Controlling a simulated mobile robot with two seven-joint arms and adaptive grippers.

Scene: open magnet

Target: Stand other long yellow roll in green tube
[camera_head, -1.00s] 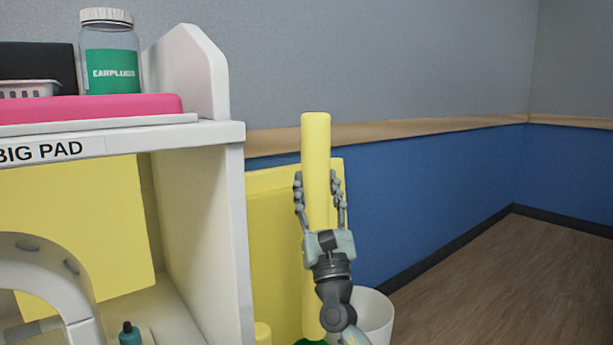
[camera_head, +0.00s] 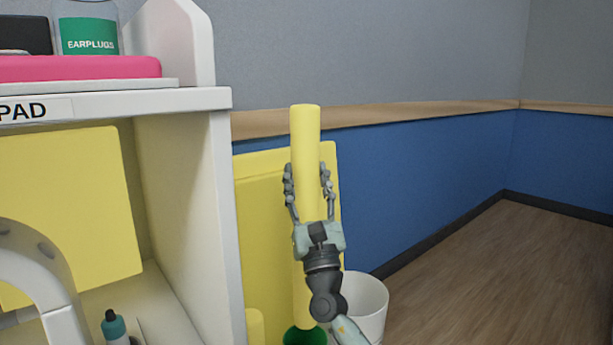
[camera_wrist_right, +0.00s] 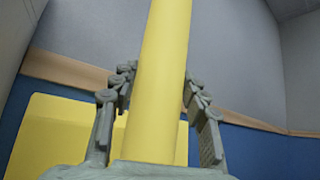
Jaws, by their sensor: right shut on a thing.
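A long yellow roll (camera_head: 305,140) stands upright in my right gripper (camera_head: 308,183), which is shut on it around its middle. The roll also shows close up in the right wrist view (camera_wrist_right: 160,85), between the fingers of the right gripper (camera_wrist_right: 155,90). The green tube (camera_head: 304,337) is at the bottom edge of the head view, and its rim shows right under the roll's lower end. I cannot tell whether that end is inside the tube or just above it. My left gripper is not in view.
A white shelf (camera_head: 190,200) stands close on the left, with an earplugs jar (camera_head: 88,30) and a pink pad (camera_head: 80,68) on top. Yellow pads (camera_head: 262,220) lean against the blue wall. A white bin (camera_head: 365,305) stands right of the tube. Floor on the right is clear.

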